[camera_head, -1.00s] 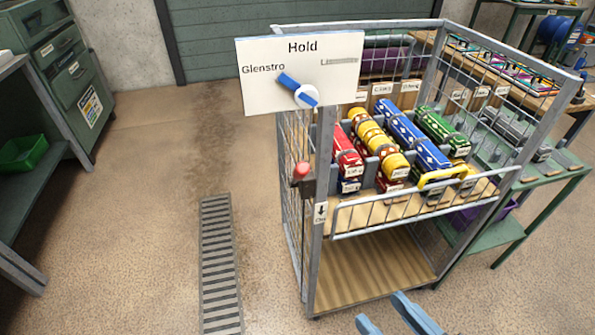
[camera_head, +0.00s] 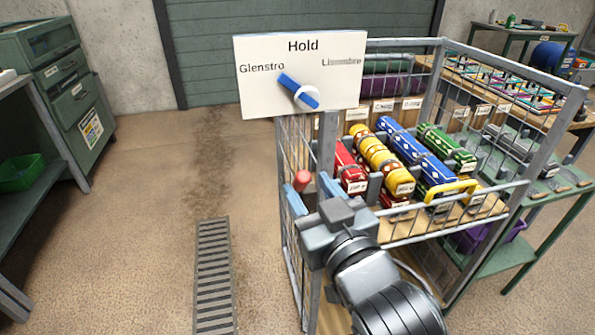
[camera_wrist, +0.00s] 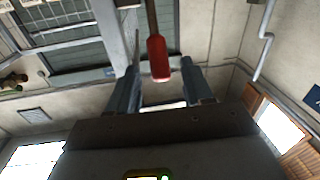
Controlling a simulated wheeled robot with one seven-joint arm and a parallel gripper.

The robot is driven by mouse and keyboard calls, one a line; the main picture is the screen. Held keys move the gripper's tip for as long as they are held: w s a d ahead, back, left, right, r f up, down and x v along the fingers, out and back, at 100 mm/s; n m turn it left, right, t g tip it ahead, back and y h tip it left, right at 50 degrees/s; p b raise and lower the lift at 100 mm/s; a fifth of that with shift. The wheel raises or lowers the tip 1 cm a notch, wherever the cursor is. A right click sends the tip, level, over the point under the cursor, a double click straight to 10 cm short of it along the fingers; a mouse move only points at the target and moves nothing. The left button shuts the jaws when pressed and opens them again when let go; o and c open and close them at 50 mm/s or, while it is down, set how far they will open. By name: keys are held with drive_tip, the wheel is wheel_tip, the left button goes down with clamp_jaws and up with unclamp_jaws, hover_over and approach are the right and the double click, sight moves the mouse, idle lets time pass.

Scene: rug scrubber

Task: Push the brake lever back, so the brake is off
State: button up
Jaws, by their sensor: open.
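The brake lever's red handle (camera_head: 302,180) stands at the front left corner post of the wire cage trolley (camera_head: 441,46). My gripper (camera_head: 311,191) is at the lever, with its blue fingers apart. In the wrist view the red handle (camera_wrist: 158,58) shows between the two open fingers (camera_wrist: 160,78), with a visible space on either side. The fingers are not closed on it, and I cannot tell whether either touches it. My gripper and wrist hide the lever's lower part and the arrow label in the head view.
A white sign (camera_head: 340,105) reading Hold, with a blue pointer (camera_head: 300,91), stands above the lever. Red, yellow, blue and green rolls (camera_head: 380,155) lie in the trolley. A floor grate (camera_head: 213,275) and open floor lie to the left.

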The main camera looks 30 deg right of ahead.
drive_tip(key=w, duration=0.5)
drive_tip(key=shift+w+d, duration=0.3)
drive_tip(key=shift+d, duration=0.05)
clamp_jaws()
drive_tip(key=shift+p, duration=0.3)
